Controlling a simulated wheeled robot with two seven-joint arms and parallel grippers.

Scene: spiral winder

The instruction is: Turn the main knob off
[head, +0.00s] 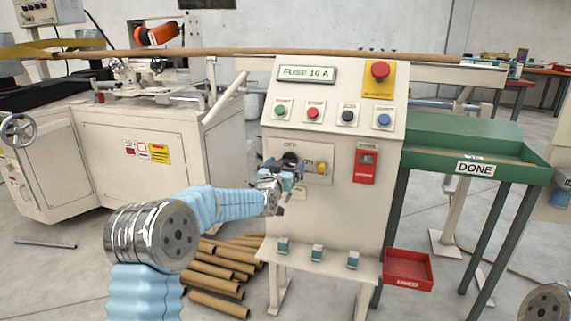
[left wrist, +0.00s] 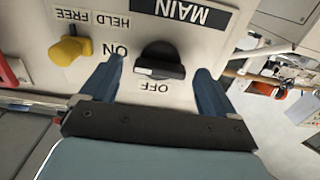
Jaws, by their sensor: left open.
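The black main knob (left wrist: 160,65) sits on a cream panel in the left wrist view, which shows the lettering upside down. A white mark is on its left end, toward the ON label (left wrist: 122,50); the OFF label (left wrist: 155,87) is below it. My left gripper (left wrist: 160,80) is open, with one blue finger on each side of the knob and visible gaps between. In the head view my left gripper (head: 287,172) is at the console panel, partly covering the knob (head: 291,158). My right gripper is out of view.
A yellow knob (left wrist: 72,47), labelled HELD FREE, is beside the main knob. The console (head: 325,215) also carries several coloured buttons, a red emergency button (head: 380,70) and a red box (head: 365,166). A green DONE table (head: 470,135) stands right; cardboard tubes (head: 222,275) lie below.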

